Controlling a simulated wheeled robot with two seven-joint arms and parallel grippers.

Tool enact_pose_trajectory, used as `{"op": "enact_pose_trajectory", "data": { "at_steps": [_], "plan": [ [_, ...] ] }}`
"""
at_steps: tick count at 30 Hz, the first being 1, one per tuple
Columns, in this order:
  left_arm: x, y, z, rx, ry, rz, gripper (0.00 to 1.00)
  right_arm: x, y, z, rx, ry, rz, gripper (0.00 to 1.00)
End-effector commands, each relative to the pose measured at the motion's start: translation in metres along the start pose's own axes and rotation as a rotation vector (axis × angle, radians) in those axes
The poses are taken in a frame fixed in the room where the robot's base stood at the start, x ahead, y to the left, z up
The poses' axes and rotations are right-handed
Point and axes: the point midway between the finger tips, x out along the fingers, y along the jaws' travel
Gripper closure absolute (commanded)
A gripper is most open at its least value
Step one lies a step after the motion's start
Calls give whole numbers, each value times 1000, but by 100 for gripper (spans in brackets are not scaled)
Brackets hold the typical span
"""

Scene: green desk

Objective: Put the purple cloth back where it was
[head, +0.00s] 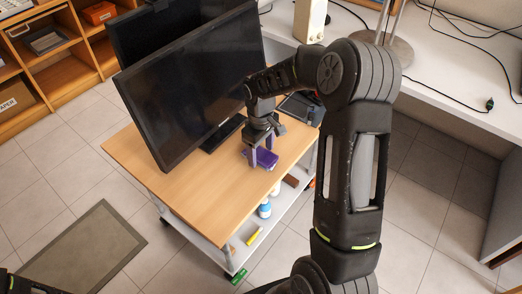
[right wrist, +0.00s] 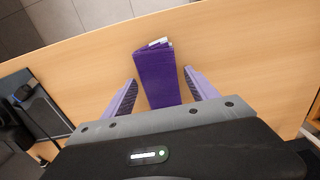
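The purple cloth (head: 266,159) is a small folded block on the wooden top of the cart (head: 185,195), near its right edge. In the right wrist view the cloth (right wrist: 158,78) has a pale patch at its far end. My right gripper (head: 261,150) reaches down over it. Its two purple fingers (right wrist: 160,77) stand apart on either side of the cloth, with a visible gap on each side. Whether the cloth touches the wood under the gripper is hard to tell. My left gripper is not in view; only a piece of my left arm shows at the lower left.
A large black monitor (head: 190,85) stands on the cart just left of my right gripper. A dark device (head: 298,107) lies behind the gripper. A lower shelf (head: 235,248) holds several small items. A white desk (head: 450,70) is at the right. The cart's front is bare.

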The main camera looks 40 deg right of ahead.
Motion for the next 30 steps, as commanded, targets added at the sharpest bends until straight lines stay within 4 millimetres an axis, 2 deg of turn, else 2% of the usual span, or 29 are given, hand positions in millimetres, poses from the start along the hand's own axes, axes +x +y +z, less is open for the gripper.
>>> {"op": "enact_pose_trajectory", "data": {
  "at_steps": [8,14,17,27,30],
  "plan": [
    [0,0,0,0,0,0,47,-1,0,0,0,0,0,29],
    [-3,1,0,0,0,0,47,-13,1,-1,0,3,2,29],
    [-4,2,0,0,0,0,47,-27,0,-1,0,4,2,29],
    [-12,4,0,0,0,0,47,-97,0,-1,0,4,2,29],
    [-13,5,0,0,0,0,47,-111,0,-1,0,3,1,29]
  ]
}}
